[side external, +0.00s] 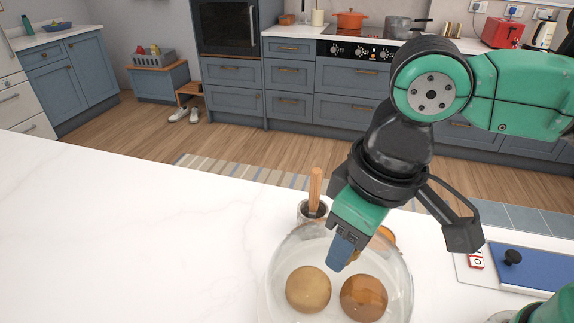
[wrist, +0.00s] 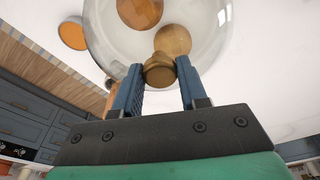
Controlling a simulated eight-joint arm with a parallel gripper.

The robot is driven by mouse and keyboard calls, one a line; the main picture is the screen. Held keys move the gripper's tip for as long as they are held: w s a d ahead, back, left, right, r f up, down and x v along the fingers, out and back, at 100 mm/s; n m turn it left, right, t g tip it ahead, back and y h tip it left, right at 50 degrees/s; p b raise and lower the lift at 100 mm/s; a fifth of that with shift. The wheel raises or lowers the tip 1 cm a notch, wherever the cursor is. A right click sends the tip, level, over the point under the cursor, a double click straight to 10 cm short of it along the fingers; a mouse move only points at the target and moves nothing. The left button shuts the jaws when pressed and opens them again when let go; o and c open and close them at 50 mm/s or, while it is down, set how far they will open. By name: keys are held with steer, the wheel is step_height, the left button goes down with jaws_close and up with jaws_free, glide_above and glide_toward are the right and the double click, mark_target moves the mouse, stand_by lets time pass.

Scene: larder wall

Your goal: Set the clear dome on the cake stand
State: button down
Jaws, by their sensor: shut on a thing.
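The clear dome (side external: 282,262) is a see-through bowl-shaped cover at the lower middle of the side view. It fills the top of the wrist view (wrist: 207,28). My gripper (side external: 344,254) is above it, and in the wrist view its two blue fingers are shut on the dome's brownish knob (wrist: 158,72). Two round brown buns (side external: 308,289) (side external: 363,299) show through the glass. I cannot make out the cake stand separately from the dome, nor tell whether the dome's rim touches anything.
A grey pot with a wooden handle (side external: 315,188) stands just behind the dome. An orange round thing (side external: 387,234) is partly hidden behind my gripper. A blue panel with a black knob (side external: 541,271) lies at right. The white counter (side external: 130,230) is clear at left.

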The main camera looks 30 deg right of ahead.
steer(key=shift+c, duration=2)
jaws_free()
steer(key=r, duration=0.5)
steer(key=shift+s+d, duration=0.2)
steer(key=shift+s, duration=0.15)
steer(key=w+d+f+m+t, duration=0.2)
steer(key=w+d+f, duration=0.1)
steer(key=d, duration=0.5)
steer(key=w+d+f+m+t, duration=0.2)
steer(key=w+d+f+t, duration=0.1)
steer(key=d, duration=0.5)
steer(key=shift+w+f+h, duration=0.3)
steer(key=shift+w+f, duration=0.3)
steer(key=shift+f, duration=0.1)
